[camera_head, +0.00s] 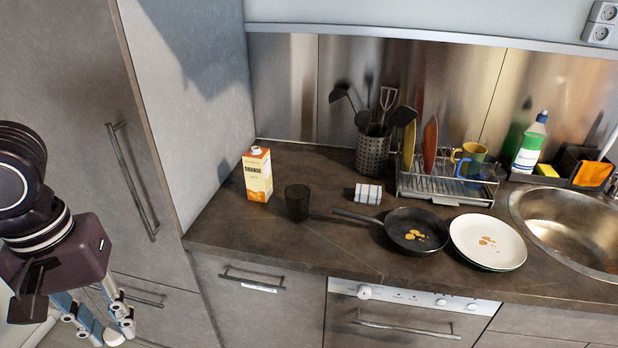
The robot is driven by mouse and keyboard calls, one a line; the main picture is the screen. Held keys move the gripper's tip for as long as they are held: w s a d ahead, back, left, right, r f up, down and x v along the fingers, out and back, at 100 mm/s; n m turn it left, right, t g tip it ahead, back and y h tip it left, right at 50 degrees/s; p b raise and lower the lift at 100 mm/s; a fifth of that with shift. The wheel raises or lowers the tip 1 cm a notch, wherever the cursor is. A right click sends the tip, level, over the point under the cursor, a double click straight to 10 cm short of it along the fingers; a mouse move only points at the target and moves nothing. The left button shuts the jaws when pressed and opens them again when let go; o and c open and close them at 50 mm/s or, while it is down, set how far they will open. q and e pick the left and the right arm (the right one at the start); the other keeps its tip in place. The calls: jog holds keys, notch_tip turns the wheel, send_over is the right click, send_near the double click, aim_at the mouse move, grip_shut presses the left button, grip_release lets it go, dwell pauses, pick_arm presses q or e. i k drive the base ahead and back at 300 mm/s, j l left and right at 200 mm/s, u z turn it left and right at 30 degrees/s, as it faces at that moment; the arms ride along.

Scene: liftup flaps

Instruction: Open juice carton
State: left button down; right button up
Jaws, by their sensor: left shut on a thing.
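The juice carton (257,177) stands upright on the dark countertop, close to the tall cabinet's side. It is orange and white with dark lettering, and a small cap (256,150) sits on its top. My left gripper (106,336) is at the lower left, in front of the cabinet fronts, well below and to the left of the carton and apart from it. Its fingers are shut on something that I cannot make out. My right gripper is not in view.
A pan (416,230), white plates (488,241), a dish rack (446,187) and a sink (570,232) lie further right. The tall cabinet (196,100) walls the counter's left end.

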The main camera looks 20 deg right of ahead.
aim_at(256, 160)
jog(key=i+l+z, duration=0.35)
jog(key=i+l, duration=0.15)
jog(key=i+l+z, duration=0.3)
jog(key=i, duration=0.2)
